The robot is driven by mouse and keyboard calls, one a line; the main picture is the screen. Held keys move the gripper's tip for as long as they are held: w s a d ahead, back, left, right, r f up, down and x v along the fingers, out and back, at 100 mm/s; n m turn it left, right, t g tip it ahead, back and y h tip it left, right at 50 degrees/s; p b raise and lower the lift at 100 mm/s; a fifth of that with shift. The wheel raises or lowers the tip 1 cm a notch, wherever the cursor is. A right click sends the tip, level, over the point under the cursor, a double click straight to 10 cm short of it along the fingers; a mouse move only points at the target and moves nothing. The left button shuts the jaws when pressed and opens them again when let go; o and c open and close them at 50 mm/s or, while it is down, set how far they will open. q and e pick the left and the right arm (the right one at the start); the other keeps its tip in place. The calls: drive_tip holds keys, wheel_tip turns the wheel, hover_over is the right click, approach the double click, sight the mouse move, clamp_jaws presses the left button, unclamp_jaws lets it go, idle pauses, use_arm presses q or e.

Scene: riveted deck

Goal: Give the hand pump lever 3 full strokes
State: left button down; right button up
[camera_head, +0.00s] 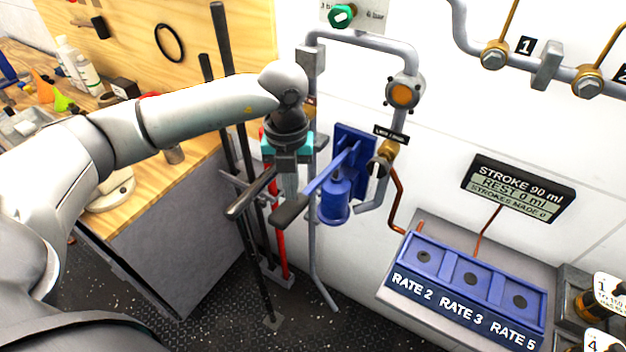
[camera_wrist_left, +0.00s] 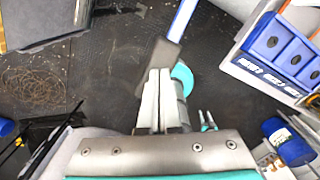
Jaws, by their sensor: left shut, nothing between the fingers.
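The blue hand pump (camera_head: 335,203) is mounted on a blue plate on the white wall. Its blue lever (camera_head: 330,172) slopes down to the left and ends in a dark grip (camera_head: 290,211). My left gripper (camera_head: 289,194) is shut and empty, pointing down, close to the grip in the head view. In the left wrist view the shut fingers (camera_wrist_left: 160,75) are near the grip (camera_wrist_left: 164,50) and the blue lever (camera_wrist_left: 183,20); I cannot tell if they touch. The display (camera_head: 519,188) reads stroke 90 ml, rest 0 ml, strokes made 0. My right gripper is not seen.
Dark poles (camera_head: 222,60) and a red rod (camera_head: 279,240) stand left of the pump. A dark T-shaped handle (camera_head: 250,194) juts out beside my gripper. Grey piping (camera_head: 360,40) runs above. A blue three-hole block (camera_head: 468,282) sits lower right; a wooden bench (camera_head: 180,185) is left.

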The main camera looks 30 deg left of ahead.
use_arm(q)
drive_tip(key=shift+f, duration=0.1)
wheel_tip(320, 180, down, 12)
drive_tip(key=b, duration=1)
wheel_tip(320, 180, up, 12)
drive_tip(key=p, duration=0.9)
drive_tip(key=shift+r+p, duration=0.2)
drive_tip(key=shift+p, duration=0.15)
wheel_tip(320, 180, up, 5)
drive_tip(key=p, duration=0.3)
drive_tip(key=shift+f, duration=0.1)
